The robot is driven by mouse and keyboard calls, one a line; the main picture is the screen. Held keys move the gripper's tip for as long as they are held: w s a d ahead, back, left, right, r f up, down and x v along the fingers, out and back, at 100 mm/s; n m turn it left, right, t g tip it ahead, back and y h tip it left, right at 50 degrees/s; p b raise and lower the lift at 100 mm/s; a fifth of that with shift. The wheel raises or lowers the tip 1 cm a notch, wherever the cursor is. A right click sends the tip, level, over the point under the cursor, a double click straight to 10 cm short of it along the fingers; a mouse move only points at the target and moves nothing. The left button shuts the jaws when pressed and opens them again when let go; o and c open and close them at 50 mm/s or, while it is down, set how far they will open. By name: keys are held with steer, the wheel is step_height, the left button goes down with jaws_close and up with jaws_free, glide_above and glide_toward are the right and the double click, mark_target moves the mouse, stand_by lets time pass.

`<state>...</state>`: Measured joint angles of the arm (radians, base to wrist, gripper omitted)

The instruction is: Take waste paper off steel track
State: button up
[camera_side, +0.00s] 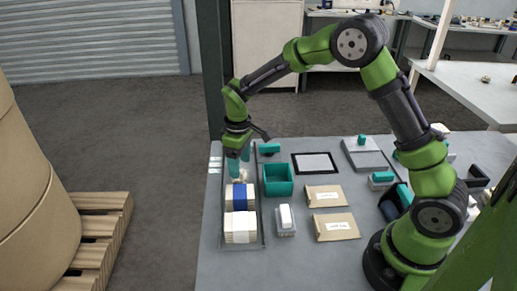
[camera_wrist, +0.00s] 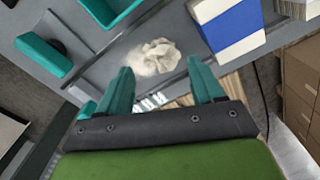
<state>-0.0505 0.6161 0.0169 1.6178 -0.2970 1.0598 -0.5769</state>
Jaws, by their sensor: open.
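The waste paper is a crumpled off-white wad (camera_wrist: 158,57), and it also shows below my gripper in the side view (camera_side: 243,175). It lies on the grey steel track (camera_side: 242,246), whose bare bed also shows in the wrist view (camera_wrist: 178,30). My gripper (camera_side: 240,168) is open, its teal fingers pointing down over the far part of the track. In the wrist view my fingertips (camera_wrist: 160,68) are apart, one toward each side of the wad. Nothing is held. Whether the fingers touch the paper cannot be told.
A stack with a blue band (camera_side: 239,196) and a plain pale stack (camera_side: 240,228) stand on the track nearer the camera. A teal bin (camera_side: 278,180) stands right of the track. Brown packets (camera_side: 335,226) and a black-framed sheet (camera_side: 315,163) lie further right.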

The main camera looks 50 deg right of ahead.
mark_target(241, 178)
step_height(241, 178, down, 5)
steer(key=shift+a+r, duration=0.1)
steer(key=shift+r, duration=0.05)
steer(key=c, duration=0.8)
